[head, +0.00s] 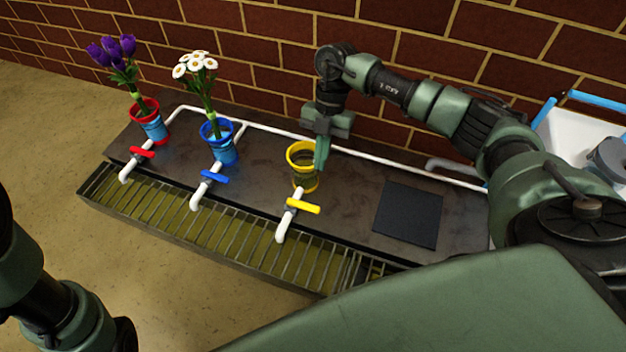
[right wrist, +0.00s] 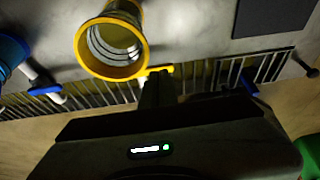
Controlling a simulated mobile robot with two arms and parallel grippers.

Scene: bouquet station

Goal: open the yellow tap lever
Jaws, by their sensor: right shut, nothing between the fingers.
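The yellow tap lever (head: 303,206) sits across a white spout below the yellow-rimmed pot (head: 302,152). In the right wrist view the lever (right wrist: 158,71) shows only as a small yellow piece behind my fingers. My right gripper (head: 321,160) is shut and empty, pointing down beside the right side of the yellow pot. In the head view it appears above and behind the lever, apart from it. In the right wrist view its fingers (right wrist: 158,90) overlap part of the lever. My left arm shows at the lower left, but its gripper is out of view.
A red lever (head: 143,152) and a blue lever (head: 214,177) sit on spouts to the left, below pots with purple and white flowers. A grated trough (head: 235,232) runs along the front. A dark square pad (head: 408,214) lies at right. A brick wall stands behind.

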